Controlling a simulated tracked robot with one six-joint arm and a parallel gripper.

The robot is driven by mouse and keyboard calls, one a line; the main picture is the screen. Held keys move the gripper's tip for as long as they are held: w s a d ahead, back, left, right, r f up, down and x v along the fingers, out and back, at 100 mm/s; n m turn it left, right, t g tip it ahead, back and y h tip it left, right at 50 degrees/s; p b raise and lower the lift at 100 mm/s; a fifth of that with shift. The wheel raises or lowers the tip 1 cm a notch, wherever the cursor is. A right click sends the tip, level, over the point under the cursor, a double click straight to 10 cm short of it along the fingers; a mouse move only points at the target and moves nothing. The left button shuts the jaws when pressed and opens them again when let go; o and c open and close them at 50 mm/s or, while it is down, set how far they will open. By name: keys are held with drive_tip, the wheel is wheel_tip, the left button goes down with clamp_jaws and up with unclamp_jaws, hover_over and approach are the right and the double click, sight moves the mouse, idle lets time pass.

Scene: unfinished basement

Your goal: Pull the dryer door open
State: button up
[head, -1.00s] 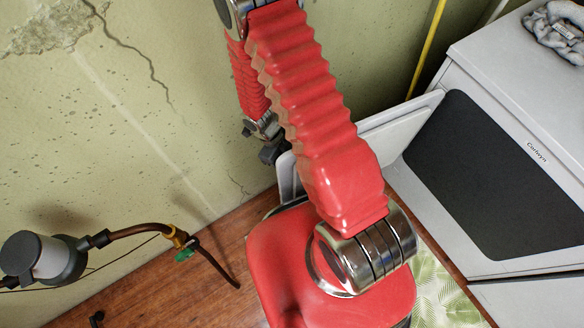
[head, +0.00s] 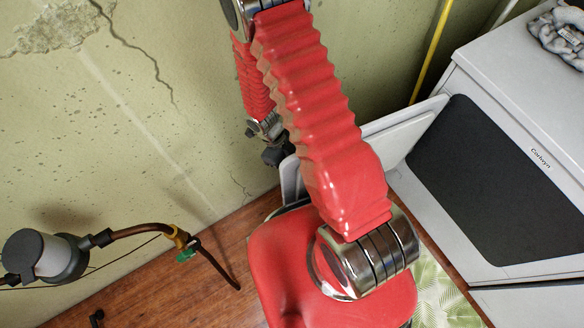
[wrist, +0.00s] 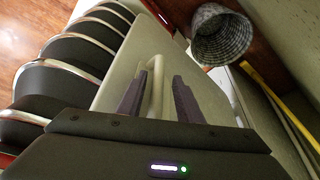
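The white dryer (head: 480,75) stands at the right in the head view, with a dark front panel (head: 500,180). The white dryer door (head: 405,128) stands out from its left edge, swung open. My arm hides the middle of the door. In the wrist view the door (wrist: 115,75) fills the middle, with a pale upright handle (wrist: 157,85) on it. My gripper (wrist: 158,97) has its two dark fingers on either side of the handle, with gaps showing, so it looks open. In the head view my gripper (head: 276,150) is small beside the wall, partly behind my arm.
A grey corrugated duct (wrist: 222,35) and a yellow pipe (wrist: 283,112) are close to the gripper. The cracked green wall (head: 120,110) is behind my arm. A pipe with a grey cup-like fitting (head: 45,258) juts in at left. A grey folded item (head: 562,35) lies on the dryer.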

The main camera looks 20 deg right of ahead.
drive_tip(key=v, duration=1.1)
drive_tip(key=shift+r, duration=0.4)
